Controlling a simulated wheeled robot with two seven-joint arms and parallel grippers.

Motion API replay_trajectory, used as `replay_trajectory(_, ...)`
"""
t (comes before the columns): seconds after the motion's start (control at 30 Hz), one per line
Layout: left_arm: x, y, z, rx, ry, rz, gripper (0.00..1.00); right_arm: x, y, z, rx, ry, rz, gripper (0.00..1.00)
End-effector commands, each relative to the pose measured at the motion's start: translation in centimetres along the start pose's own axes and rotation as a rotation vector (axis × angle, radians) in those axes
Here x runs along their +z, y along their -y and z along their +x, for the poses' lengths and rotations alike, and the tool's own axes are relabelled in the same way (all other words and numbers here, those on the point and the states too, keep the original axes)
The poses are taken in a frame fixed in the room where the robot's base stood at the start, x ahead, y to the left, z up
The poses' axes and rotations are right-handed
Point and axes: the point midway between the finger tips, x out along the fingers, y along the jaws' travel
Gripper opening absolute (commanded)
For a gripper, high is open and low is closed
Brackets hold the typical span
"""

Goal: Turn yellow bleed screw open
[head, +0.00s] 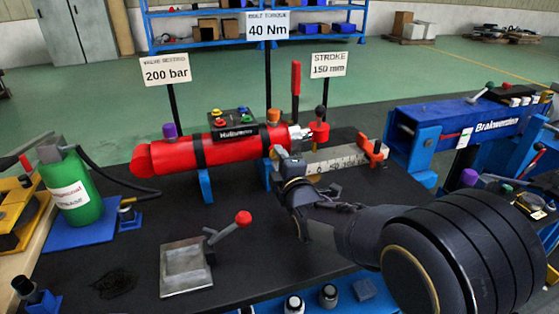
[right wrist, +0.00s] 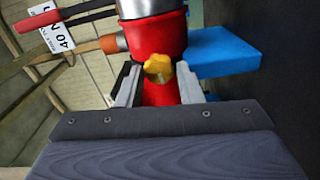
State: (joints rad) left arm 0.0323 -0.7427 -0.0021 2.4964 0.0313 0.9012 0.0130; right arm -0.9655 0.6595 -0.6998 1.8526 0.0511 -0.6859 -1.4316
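The yellow bleed screw (right wrist: 158,69) is a small lobed knob on the red cylinder in the right wrist view. In the head view my right gripper hides it. The red cylinder (head: 170,155) lies on blue supports on the dark table. My right gripper (head: 284,158) is at the cylinder's right end. In the right wrist view its two fingers (right wrist: 157,80) stand apart, one on each side of the screw. A gap shows beside the knob, so the gripper looks open around it. My left gripper is not in view.
A control box with coloured buttons (head: 233,122) sits on the cylinder. A red upright lever (head: 296,90), an orange knob (head: 273,116) and a ruler (head: 335,158) are close by. A grey plate with a red-knobbed lever (head: 187,267) lies in front. A green bottle (head: 72,190) stands left.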

Motion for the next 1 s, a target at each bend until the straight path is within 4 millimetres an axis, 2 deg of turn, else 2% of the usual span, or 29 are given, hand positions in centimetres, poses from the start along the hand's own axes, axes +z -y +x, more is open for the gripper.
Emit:
replay_trajectory(0.03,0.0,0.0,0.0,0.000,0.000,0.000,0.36,0.0,0.0,0.0,0.000,0.000,0.000,0.40)
replay_trajectory(0.1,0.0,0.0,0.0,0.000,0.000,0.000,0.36,0.0,0.0,0.0,0.000,0.000,0.000,0.49)
replay_trajectory(0.13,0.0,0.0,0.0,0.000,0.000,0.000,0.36,0.0,0.0,0.0,0.000,0.000,0.000,0.50)
replay_trajectory(0.47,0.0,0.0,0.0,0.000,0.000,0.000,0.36,0.0,-0.1,-0.5,0.002,0.000,0.002,0.50)
replay_trajectory(0.8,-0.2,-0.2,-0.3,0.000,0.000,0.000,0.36,0.0,-0.1,-5.9,0.001,-0.001,0.004,0.50)
replay_trajectory(1.0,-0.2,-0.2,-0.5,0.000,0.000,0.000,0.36,0.0,0.0,-7.7,0.001,0.000,0.001,0.50)
